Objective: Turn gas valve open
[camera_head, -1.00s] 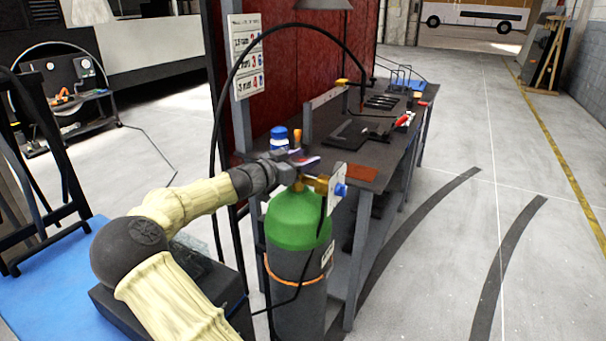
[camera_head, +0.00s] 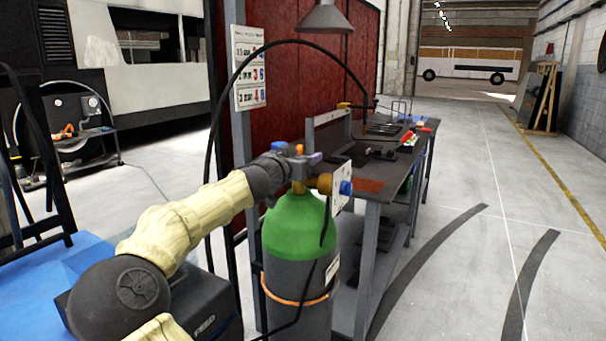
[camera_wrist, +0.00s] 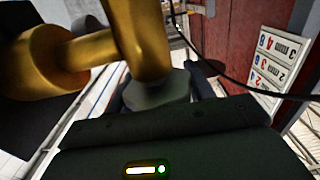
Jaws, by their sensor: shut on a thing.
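A gas cylinder (camera_head: 298,228) with a green shoulder and grey body stands upright at the bench's near end. Its brass valve (camera_head: 322,183) sits on top, with a blue knob (camera_head: 346,188) at the right side. My gripper (camera_head: 300,158) is at the top of the valve, coming from the left, and is shut on the valve's handle. In the wrist view, the brass valve body (camera_wrist: 140,40) fills the upper left. A dark grey faceted handle (camera_wrist: 158,90) at its end sits against my gripper. The fingertips' contact is mostly hidden.
A dark workbench (camera_head: 368,205) with tools runs back to the right of the cylinder. A black hose (camera_head: 225,90) arches over it. A red panel (camera_head: 300,85) with a number sign (camera_head: 249,68) stands behind. The floor (camera_head: 470,240) at the right is clear.

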